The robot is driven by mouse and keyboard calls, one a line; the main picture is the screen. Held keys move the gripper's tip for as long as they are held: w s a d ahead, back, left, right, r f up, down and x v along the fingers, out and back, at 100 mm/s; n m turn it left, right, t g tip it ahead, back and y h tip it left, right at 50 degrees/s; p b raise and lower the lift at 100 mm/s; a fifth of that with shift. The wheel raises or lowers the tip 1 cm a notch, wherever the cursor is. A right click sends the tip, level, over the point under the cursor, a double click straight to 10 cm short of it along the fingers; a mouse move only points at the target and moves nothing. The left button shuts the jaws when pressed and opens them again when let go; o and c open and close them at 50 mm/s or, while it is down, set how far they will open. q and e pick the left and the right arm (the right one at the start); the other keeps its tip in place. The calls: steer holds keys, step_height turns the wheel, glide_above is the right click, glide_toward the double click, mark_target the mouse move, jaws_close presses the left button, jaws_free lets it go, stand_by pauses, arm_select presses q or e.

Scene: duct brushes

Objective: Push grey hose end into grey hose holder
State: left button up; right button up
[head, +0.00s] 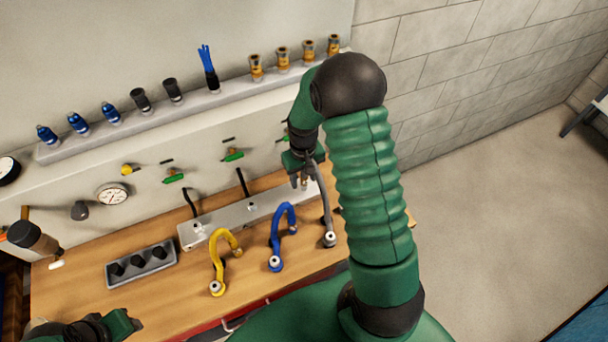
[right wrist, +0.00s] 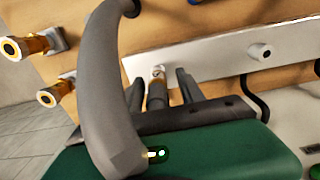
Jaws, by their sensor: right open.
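The grey hose (head: 326,212) stands at the right end of the bench, its round base end on the wood and its upper part beside my right gripper (head: 303,181). In the right wrist view the hose (right wrist: 112,85) curves down past the left of the fingers, in front of my green gripper body, with a small brass tip (right wrist: 156,153). My right gripper (right wrist: 170,85) is open; a small brass-and-white fitting shows beyond its fingers. I cannot tell which fitting is the grey holder. My left gripper (head: 120,322) is partly in view at the lower left; its jaws are unclear.
A pale metal rail (head: 235,222) runs along the bench, with a yellow hose (head: 217,260) and a blue hose (head: 276,235) in front. A grey block with dark sockets (head: 140,266) lies left. A shelf (head: 180,128) above bears several blue, black and brass fittings.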

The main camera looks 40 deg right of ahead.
steer(key=shift+s+d, duration=0.1)
steer(key=shift+d, duration=0.25)
steer(key=shift+a, duration=0.15)
steer(key=c, duration=0.4)
jaws_close()
stand_by(0.7)
steer(key=shift+r, duration=0.1)
